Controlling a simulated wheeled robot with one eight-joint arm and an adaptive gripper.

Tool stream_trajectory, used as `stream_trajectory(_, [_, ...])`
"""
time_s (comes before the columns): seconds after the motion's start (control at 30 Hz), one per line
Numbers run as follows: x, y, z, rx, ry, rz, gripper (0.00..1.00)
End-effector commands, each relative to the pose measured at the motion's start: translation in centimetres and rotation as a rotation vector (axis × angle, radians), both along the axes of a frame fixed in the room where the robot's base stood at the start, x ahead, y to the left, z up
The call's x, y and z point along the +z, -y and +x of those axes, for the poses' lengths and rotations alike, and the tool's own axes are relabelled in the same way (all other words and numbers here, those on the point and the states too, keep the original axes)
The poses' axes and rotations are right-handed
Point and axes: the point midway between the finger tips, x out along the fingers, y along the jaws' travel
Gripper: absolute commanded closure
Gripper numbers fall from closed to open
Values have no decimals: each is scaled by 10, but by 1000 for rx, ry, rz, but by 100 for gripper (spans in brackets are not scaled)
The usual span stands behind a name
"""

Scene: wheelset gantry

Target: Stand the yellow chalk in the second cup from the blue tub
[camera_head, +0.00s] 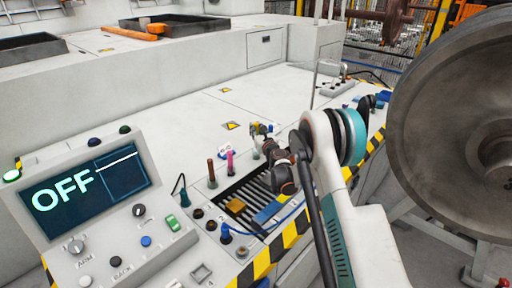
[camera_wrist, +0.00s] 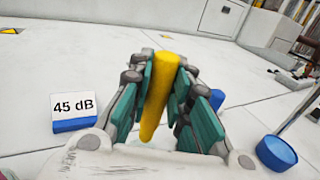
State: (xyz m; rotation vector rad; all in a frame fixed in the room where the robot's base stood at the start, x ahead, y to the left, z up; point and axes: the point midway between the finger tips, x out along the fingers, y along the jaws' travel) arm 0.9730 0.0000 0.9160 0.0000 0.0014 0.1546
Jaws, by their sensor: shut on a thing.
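The yellow chalk (camera_wrist: 158,92) is between the green-padded fingers of my gripper (camera_wrist: 160,88) in the wrist view, with its upper end showing between the tips. It stands slightly tilted and clear of the panel. In the head view my gripper (camera_head: 262,130) is above the white panel, behind a row of small upright holders. One holder carries a pink stick (camera_head: 230,160) and another a brown stick (camera_head: 211,170). A round blue container (camera_wrist: 277,152), possibly the blue tub, is at the lower right in the wrist view. I cannot tell which holder is second from it.
A block marked 45 dB (camera_wrist: 74,110) stands left of my gripper in the wrist view. A dark slotted tray (camera_head: 245,198) lies in front of the holders. A screen reading OFF (camera_head: 85,190) is at left, and a large metal wheel (camera_head: 455,120) at right.

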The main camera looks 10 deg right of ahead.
Motion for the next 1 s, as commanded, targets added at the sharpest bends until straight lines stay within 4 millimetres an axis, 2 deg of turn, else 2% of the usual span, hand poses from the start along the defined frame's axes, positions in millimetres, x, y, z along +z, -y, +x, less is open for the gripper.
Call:
stream_trajectory(0.03, [-10,0,0,0,0,0,98])
stream_trajectory(0.33, [-31,0,0,0,0,0,98])
stream_trajectory(0.57, [-63,0,0,0,0,0,98])
stream_trajectory(0.97, [-67,0,0,0,0,0,98])
stream_trajectory(1.0, [-67,0,0,0,0,0,75])
